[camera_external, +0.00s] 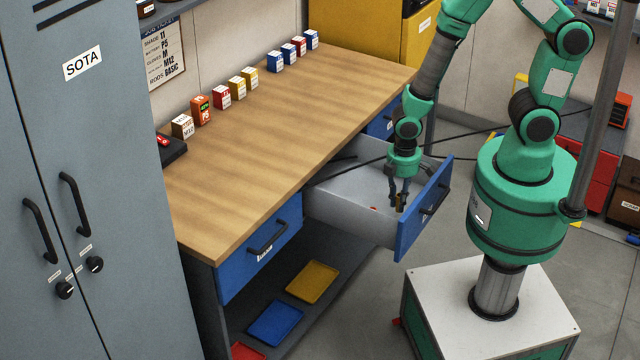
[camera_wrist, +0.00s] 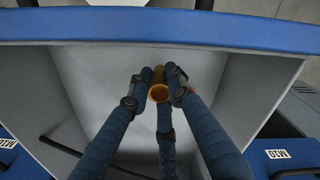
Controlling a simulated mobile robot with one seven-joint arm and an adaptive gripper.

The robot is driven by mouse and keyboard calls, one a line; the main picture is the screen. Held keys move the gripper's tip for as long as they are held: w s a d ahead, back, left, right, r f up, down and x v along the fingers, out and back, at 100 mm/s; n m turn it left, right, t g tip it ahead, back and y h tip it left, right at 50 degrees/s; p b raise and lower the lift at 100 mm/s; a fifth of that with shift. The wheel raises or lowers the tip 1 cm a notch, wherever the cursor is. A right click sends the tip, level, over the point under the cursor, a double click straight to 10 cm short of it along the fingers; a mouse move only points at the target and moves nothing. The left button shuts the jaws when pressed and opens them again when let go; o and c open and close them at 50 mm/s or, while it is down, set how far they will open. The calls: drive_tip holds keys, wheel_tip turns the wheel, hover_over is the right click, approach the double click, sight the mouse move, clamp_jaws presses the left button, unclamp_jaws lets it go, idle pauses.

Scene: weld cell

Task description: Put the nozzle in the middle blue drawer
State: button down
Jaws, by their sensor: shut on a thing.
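The middle blue drawer (camera_external: 345,210) is pulled out from the workbench, with a pale grey inside and a blue front. Its blue front edge (camera_wrist: 60,25) spans the top of the wrist view. My gripper (camera_external: 398,198) points down over the drawer's inside, close to the front panel. Its fingers (camera_wrist: 157,90) are closed around the brass-coloured nozzle (camera_wrist: 159,93), whose round open end shows in the wrist view. I cannot tell whether the nozzle touches the drawer floor.
The wooden benchtop (camera_external: 290,125) carries a row of small boxes along the back. A closed blue drawer (camera_external: 260,247) is at the near left and another (camera_external: 381,125) at the far right. A small red spot (camera_external: 375,209) shows inside the open drawer. Coloured trays (camera_external: 313,282) lie on the shelf below.

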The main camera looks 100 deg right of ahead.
drive_tip(key=shift+f+b, duration=0.55)
drive_tip(key=shift+f, duration=1.3)
drive_tip(key=shift+f, duration=0.15)
drive_tip(key=c, duration=1.6)
unclamp_jaws()
wheel_tip(320, 180, up, 12)
drive_tip(key=p, duration=0.3)
drive_tip(key=shift+r, duration=0.2)
